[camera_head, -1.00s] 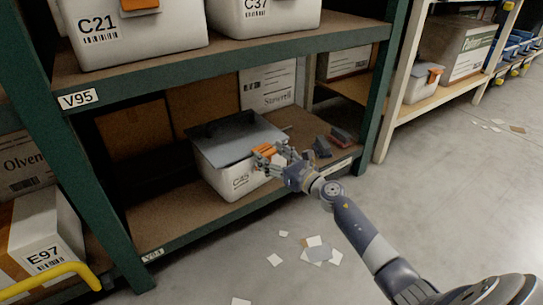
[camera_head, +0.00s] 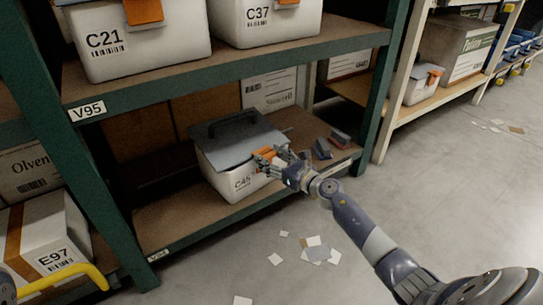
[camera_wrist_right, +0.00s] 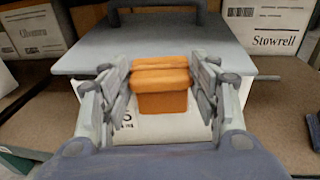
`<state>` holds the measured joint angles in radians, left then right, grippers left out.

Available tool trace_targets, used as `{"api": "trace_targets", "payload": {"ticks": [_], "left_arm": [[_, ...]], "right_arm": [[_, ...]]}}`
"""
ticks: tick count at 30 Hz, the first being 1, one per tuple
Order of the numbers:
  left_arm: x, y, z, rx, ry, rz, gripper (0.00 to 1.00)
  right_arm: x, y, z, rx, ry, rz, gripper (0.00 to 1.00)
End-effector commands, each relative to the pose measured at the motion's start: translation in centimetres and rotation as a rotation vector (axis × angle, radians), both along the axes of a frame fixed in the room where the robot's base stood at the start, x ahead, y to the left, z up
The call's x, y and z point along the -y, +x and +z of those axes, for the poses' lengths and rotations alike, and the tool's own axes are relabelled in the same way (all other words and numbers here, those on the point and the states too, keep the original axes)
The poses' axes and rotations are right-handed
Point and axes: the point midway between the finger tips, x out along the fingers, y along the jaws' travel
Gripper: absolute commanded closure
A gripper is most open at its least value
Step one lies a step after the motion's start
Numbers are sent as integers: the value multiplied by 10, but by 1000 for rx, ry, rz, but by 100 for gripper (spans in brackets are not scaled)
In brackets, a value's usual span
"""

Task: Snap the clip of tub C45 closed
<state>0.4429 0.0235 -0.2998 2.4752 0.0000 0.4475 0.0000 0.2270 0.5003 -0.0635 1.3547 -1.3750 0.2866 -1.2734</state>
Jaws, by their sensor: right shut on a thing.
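Tub C45 (camera_head: 236,183) is a white tub with a grey lid (camera_head: 232,139), standing on the lower shelf. The lid has a dark handle on top and lies over the tub. An orange clip (camera_head: 267,153) is on the tub's front; it also shows in the right wrist view (camera_wrist_right: 161,85), below the lid's front edge. My right gripper (camera_head: 273,160) is at the clip, its fingers on both sides of it, shut on it. In the wrist view the fingers flank the orange block. Whether the clip is latched I cannot tell. My left gripper is not in view.
Tubs C21 (camera_head: 140,50) and C37 (camera_head: 265,22) stand on the shelf above (camera_head: 230,60). Boxes marked Stowrell (camera_wrist_right: 268,27) stand behind. Paper scraps (camera_head: 312,250) lie on the open floor.

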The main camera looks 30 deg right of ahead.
Motion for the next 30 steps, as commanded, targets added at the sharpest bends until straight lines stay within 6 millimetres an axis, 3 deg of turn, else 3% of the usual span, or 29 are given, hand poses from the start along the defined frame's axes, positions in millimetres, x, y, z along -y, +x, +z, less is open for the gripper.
{"api": "trace_targets", "payload": {"ticks": [3,4,6,7,20,30], "left_arm": [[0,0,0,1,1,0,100],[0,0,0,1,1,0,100],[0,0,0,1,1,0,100],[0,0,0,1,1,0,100],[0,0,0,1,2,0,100],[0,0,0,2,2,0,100]], "right_arm": [[2,0,0,1,-3,-4,87],[2,0,0,1,-4,-4,42],[2,0,0,2,-3,-4,26],[1,0,0,2,-3,-4,23],[2,-4,0,2,-3,-2,23],[13,-53,3,-1,-4,-2,23]]}}
